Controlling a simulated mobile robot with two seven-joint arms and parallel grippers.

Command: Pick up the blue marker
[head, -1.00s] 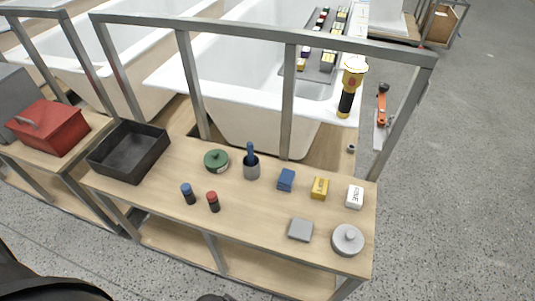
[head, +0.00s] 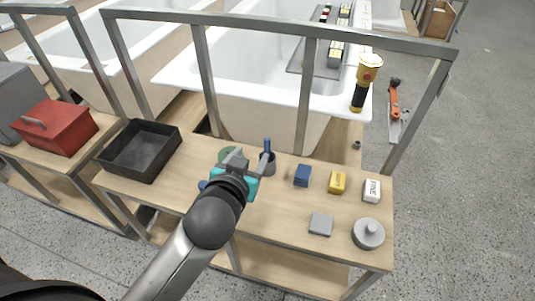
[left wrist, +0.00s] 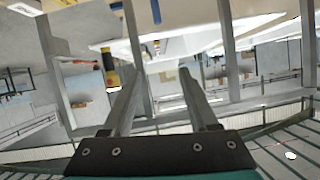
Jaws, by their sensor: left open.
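A short blue-capped cylinder, probably the blue marker (head: 202,185), is on the wooden table; only a bit of its blue shows left of my left gripper. A taller blue stick (head: 267,146) stands upright in a grey cup (head: 266,166). My left gripper (head: 248,163) is open and appears over the table between these two. In the left wrist view its two fingers (left wrist: 158,72) stand apart with nothing between them. The red-capped cylinder is hidden behind my left arm. My right gripper is not in view.
A green round thing (head: 228,153) is partly hidden by my gripper. A blue box (head: 302,175), yellow box (head: 337,182), white block (head: 372,190), grey block (head: 321,224) and grey lidded disc (head: 368,233) lie to the right. A black tray (head: 150,130) and metal rails (head: 304,100) stand around.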

